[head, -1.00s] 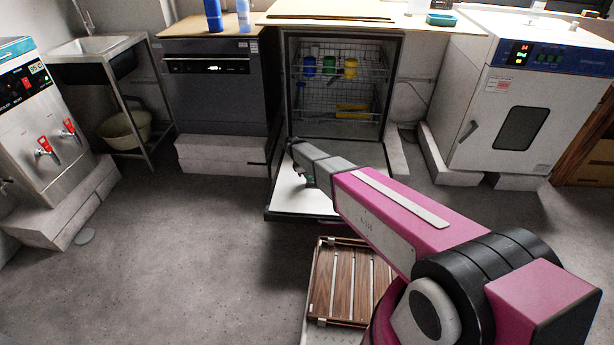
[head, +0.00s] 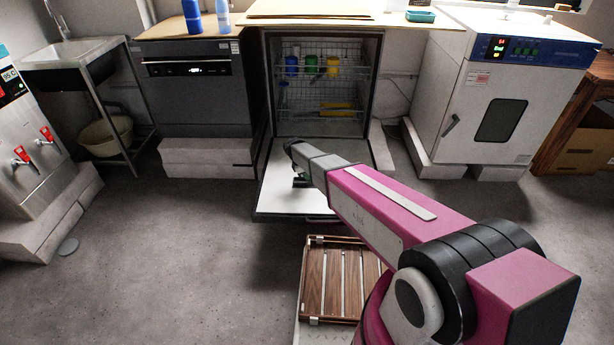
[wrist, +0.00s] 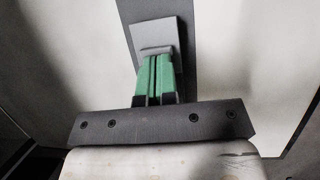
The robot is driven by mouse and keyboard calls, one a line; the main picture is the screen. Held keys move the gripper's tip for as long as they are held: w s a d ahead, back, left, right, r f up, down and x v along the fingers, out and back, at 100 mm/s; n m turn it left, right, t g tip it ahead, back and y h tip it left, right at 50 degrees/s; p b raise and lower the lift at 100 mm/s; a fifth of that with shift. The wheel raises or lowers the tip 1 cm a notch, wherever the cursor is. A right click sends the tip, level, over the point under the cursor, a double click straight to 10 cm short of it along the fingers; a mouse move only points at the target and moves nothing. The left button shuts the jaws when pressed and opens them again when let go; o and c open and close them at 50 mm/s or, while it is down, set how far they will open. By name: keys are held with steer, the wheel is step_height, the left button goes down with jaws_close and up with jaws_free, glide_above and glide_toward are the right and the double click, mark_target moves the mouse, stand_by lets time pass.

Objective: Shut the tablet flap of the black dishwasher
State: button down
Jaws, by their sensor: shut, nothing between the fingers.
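The black dishwasher (head: 375,95) stands open in the middle of the head view, its door (head: 275,205) lowered flat. My gripper (head: 300,182) is low over the door's inner face, mostly hidden by my arm. In the wrist view my gripper's green fingers (wrist: 157,55) are shut together and empty. They are at a light grey plate, which looks like the tablet flap (wrist: 160,33), on a darker grey strip of the door (wrist: 230,60). The fingers hide part of the plate. I cannot tell whether they touch it or whether the flap is fully down.
Racks with coloured cups (head: 332,66) are inside the dishwasher. A shut dark appliance (head: 195,95) stands to its left and a white oven (head: 500,100) to its right. A slatted wooden piece (head: 335,285) lies in front of the door.

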steer(key=a, duration=0.2)
steer(key=a+r, duration=0.1)
steer(key=a, duration=0.1)
steer(key=shift+s+a+r, duration=0.1)
steer(key=shift+a, duration=0.2)
steer(key=a+r, duration=0.8)
steer(key=x, duration=1)
steer(key=shift+s+f, duration=0.1)
steer(key=shift+s, duration=0.1)
steer(key=shift+d, duration=2)
steer(key=shift+w, duration=0.1)
steer(key=shift+w+d, duration=0.1)
steer(key=shift+d, duration=2.4)
